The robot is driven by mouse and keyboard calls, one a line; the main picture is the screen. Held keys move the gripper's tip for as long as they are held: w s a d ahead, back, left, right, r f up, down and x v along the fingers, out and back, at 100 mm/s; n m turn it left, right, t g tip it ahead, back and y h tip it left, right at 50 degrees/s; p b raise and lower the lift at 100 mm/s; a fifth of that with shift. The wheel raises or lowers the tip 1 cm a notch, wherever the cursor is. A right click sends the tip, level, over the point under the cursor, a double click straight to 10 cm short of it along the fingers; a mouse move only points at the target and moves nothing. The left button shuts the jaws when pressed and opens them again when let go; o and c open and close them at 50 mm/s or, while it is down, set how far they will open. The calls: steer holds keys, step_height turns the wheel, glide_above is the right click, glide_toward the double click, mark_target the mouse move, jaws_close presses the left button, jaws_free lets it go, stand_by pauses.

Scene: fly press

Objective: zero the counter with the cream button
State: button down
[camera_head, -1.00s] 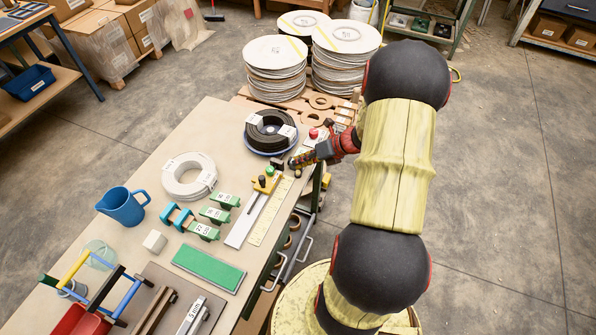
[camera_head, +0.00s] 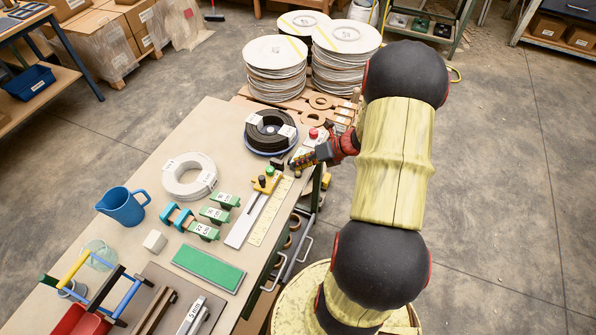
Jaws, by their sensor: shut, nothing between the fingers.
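My gripper (camera_head: 294,163) is shut and empty, reaching from the right over the bench's right edge. Its tip is beside a small dark block (camera_head: 277,164), which may be the counter; I cannot tell whether they touch. No cream button can be made out; it may be hidden by the gripper or too small to see. A red button (camera_head: 313,133) sits on a pale panel just behind the gripper. A green knob (camera_head: 270,171) stands just in front of the dark block.
A yellow stop with a ruler (camera_head: 265,207) lies in front of the gripper. A black coil (camera_head: 268,130) lies behind it, a white coil (camera_head: 187,177) to the left. Green labelled blocks (camera_head: 214,214) and a blue jug (camera_head: 122,206) stand nearer. My arm fills the right.

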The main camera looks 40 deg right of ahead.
steer(key=shift+s+a+f+b, duration=0.15)
steer(key=shift+s+f, duration=0.05)
steer(key=shift+f, duration=0.35)
steer(key=shift+s+a+f+b, duration=0.15)
steer(key=shift+f, duration=0.4)
stand_by(0.8)
steer(key=shift+r, duration=0.1)
steer(key=shift+w+r+p, duration=0.25)
steer(key=shift+r+p, duration=0.55)
steer(key=shift+p, duration=0.2)
steer(key=shift+w+d+r, duration=0.1)
steer(key=shift+r, duration=0.05)
step_height(320, 180, up, 5)
steer(key=p, duration=0.5)
steer(key=shift+d+r, duration=0.1)
steer(key=shift+r, duration=0.1)
